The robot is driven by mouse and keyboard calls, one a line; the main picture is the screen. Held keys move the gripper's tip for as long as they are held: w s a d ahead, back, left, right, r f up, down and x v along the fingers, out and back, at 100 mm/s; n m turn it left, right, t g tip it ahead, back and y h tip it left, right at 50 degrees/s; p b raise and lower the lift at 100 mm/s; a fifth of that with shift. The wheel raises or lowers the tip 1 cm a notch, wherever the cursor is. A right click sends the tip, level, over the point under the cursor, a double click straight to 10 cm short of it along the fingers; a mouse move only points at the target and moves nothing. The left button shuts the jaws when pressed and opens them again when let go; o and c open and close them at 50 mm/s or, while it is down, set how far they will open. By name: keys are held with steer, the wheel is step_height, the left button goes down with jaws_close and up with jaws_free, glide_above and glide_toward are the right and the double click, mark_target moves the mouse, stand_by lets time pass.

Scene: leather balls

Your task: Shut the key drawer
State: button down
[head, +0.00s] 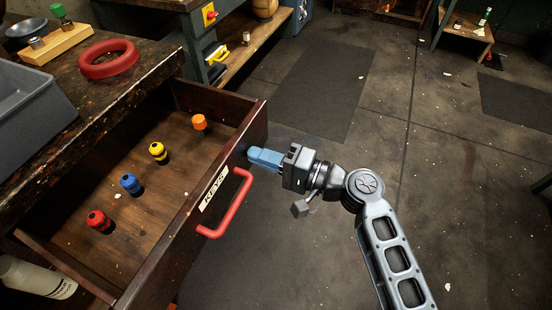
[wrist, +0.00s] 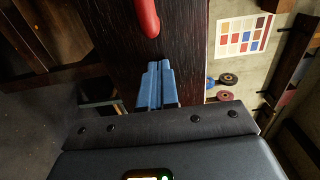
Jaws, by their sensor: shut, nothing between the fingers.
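The key drawer (head: 195,205) is pulled well out of the dark workbench at the left of the head view. Its front carries a white KEYS label and a red handle (head: 236,205). Part of the red handle also shows in the wrist view (wrist: 147,17). My gripper (head: 252,156) is shut and empty, with its blue fingertips at the drawer's front, beyond the handle toward the far end. In the wrist view the blue fingers (wrist: 155,70) point at the dark front panel (wrist: 185,35). I cannot tell whether they touch it.
Several coloured knobs, such as the blue one (head: 130,184), stand inside the drawer. A red ring (head: 108,59) and a grey bin (head: 30,115) are on the bench top (head: 150,75). The floor at right is mostly clear.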

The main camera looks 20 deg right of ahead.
steer(key=shift+a, duration=0.1)
stand_by(0.3)
steer(key=b+x, duration=0.9)
steer(key=x, duration=1.5)
steer(key=shift+f+b, duration=0.1)
steer(key=shift+b, duration=0.2)
steer(key=shift+w+a, duration=0.15)
steer(key=shift+w, duration=0.1)
steer(key=shift+w+a+r, duration=0.1)
steer(key=shift+a+r, duration=0.1)
steer(key=shift+r, duration=0.1)
steer(key=shift+a, duration=0.1)
